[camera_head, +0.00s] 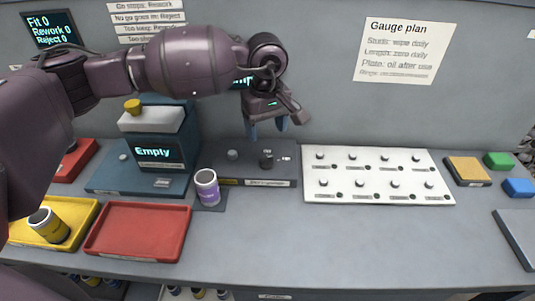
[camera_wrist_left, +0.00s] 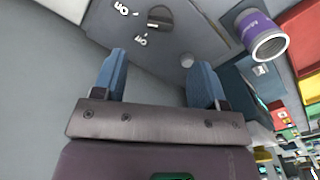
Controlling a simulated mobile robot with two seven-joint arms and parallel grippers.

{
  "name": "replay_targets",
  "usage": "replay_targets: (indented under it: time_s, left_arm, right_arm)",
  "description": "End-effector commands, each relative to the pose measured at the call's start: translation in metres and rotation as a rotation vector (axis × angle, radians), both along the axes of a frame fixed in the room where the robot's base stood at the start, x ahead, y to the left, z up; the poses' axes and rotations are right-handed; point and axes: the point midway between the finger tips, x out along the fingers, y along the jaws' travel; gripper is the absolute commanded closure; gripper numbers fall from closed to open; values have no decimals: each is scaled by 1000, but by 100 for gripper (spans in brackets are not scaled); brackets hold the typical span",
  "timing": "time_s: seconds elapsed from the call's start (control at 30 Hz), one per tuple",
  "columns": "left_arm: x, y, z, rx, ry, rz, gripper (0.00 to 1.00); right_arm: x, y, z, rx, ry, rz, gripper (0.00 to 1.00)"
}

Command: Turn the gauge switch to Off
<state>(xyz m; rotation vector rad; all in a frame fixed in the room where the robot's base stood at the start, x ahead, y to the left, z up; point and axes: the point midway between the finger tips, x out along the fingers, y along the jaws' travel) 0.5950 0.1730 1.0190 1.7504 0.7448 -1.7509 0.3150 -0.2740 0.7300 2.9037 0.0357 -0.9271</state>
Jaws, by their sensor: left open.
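The gauge switch is a dark knob (camera_head: 266,159) on the grey gauge base (camera_head: 226,172), left of the white stud plate. My left gripper (camera_head: 267,127) is above and behind the knob, pointing down. In the wrist view its blue fingers (camera_wrist_left: 158,75) are apart with nothing between them. My right gripper is not in view.
A purple-labelled can (camera_head: 207,188) stands just left of the gauge base; it also shows in the wrist view (camera_wrist_left: 262,35). A blue device reading "Empty" (camera_head: 158,152) stands farther left. A white plate with several studs (camera_head: 375,175) is right. A red tray (camera_head: 138,232) is front left.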

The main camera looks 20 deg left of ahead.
Motion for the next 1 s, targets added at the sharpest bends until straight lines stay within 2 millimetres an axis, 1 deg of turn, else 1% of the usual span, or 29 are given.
replay_targets:
  time_s: [0.03,0.3,0.5,0.7,0.97,1.0]
  left_arm:
    - [-1,0,-10,1,4,1,34]
    - [-1,0,-57,-1,4,2,34]
    - [0,0,-80,-1,2,2,34]
    - [0,0,-89,-2,1,3,34]
    - [0,0,-90,-3,0,3,34]
    - [0,0,-90,-3,0,3,39]
  right_arm:
    - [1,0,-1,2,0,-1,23]
    - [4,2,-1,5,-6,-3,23]
    - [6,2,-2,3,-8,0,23]
    - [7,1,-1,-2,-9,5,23]
    - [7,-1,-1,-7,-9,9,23]
    - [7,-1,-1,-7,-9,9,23]
